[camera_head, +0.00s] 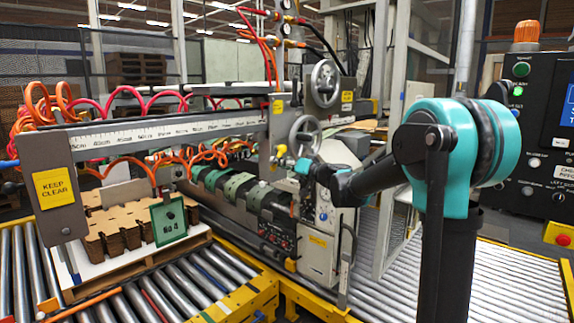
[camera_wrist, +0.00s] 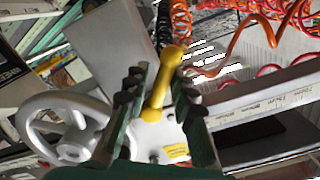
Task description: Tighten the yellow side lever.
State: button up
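The yellow side lever (camera_wrist: 162,84) shows in the wrist view as a short rounded bar, slightly tilted, on a pale machine plate. My gripper (camera_wrist: 157,88) is open, with one dark-padded finger on each side of the lever. Gaps seem to show between the pads and the lever; I cannot tell how deep the lever sits between them. In the head view, the lever (camera_head: 281,150) is a small yellow spot beside the lower handwheel, and my teal gripper (camera_head: 304,166) is just to its right.
A grey handwheel (camera_head: 305,135) is close above my gripper; it also shows at left in the wrist view (camera_wrist: 35,120). Coiled orange hoses (camera_head: 205,155) hang to the left under the ruler beam (camera_head: 150,133). A control cabinet (camera_head: 540,150) stands at right.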

jog(key=s+d+n, duration=0.3)
jog(key=d+n, duration=0.4)
jog(key=d, duration=0.2)
jog(key=shift+f+n, duration=0.3)
jog(key=shift+f, duration=0.15)
dwell(0.8)
jog(key=s+d+f+m+g+h, duration=0.2)
jog(key=s+f+h, duration=0.1)
jog(key=s+f, duration=0.55)
jog(key=s+d+f+m+g+h, duration=0.2)
jog(key=s+f, duration=0.6)
jog(key=f, duration=0.2)
jog(key=s+d+f+m+g+h, duration=0.1)
jog(key=s+d+f+m+h, duration=0.2)
jog(key=s+d+f, duration=0.4)
jog(key=s+d+f+m+g+h, duration=0.1)
jog(key=s+d+f+m+h, duration=0.3)
jog(key=s, duration=0.8)
jog(key=d+f+h, duration=0.2)
jog(key=d+f, duration=0.2)
jog(key=shift+d+f+g, duration=0.2)
jog(key=shift+f+g, duration=0.2)
